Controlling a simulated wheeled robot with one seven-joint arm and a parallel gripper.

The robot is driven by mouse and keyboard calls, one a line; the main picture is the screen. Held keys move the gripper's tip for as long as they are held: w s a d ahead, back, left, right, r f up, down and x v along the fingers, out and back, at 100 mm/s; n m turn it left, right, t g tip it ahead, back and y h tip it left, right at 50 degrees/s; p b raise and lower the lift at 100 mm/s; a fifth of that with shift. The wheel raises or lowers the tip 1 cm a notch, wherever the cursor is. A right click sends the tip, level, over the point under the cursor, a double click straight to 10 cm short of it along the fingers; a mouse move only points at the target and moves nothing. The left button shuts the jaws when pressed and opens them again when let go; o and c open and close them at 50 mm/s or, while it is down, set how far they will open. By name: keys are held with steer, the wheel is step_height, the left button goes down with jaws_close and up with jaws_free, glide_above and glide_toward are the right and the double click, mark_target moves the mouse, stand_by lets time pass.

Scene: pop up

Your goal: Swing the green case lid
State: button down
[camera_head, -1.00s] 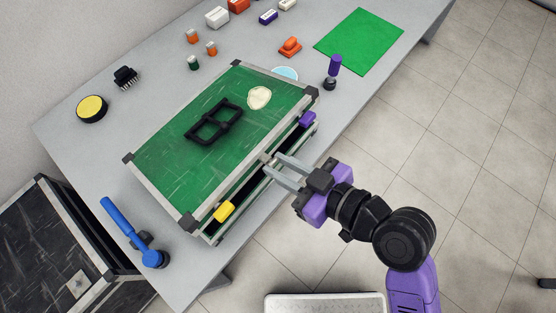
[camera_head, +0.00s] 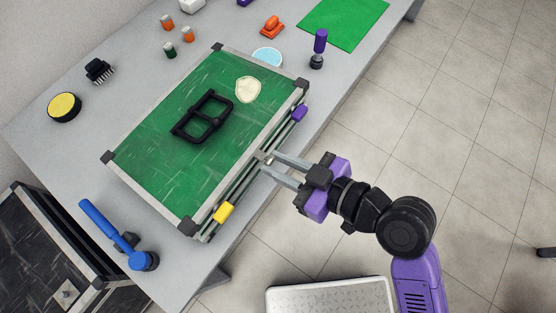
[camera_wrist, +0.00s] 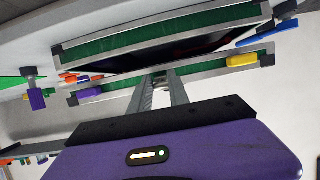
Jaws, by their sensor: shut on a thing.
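The green case (camera_head: 160,165) lies on the grey table, its lid a green panel with grey edges and black corners. In the wrist view, a dark gap (camera_wrist: 185,50) separates two green bands with grey rims, so the lid is slightly open. A yellow latch (camera_head: 223,212) and a purple latch (camera_head: 299,112) sit along the front edge; they also show in the wrist view, yellow (camera_wrist: 242,60) and purple (camera_wrist: 90,92). My gripper (camera_head: 265,163) is shut on the middle of the lid's front edge (camera_wrist: 160,78). The exact contact is partly hidden.
A black frame-shaped thing (camera_head: 202,116) and a pale patch (camera_head: 247,89) are on the lid. A blue-handled tool (camera_head: 105,222), a yellow-topped disc (camera_head: 64,107), a brush (camera_head: 99,70) and a purple-handled tool (camera_head: 319,45) stand around the case. Open floor lies right of the table.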

steer(key=shift+s+d+f+b, duration=0.1)
steer(key=shift+d+f+b, duration=0.05)
steer(key=shift+f+b, duration=0.75)
steer(key=shift+s+d+f+b, duration=0.1)
steer(key=shift+d+f+b, duration=0.05)
steer(key=shift+f+b, duration=0.75)
steer(key=c, duration=1.2)
jaws_free()
steer(key=shift+o, duration=0.2)
steer(key=v, duration=0.7)
steer(key=shift+s+d+r, duration=0.15)
steer(key=shift+s+d, duration=0.05)
steer(key=shift+d, duration=0.1)
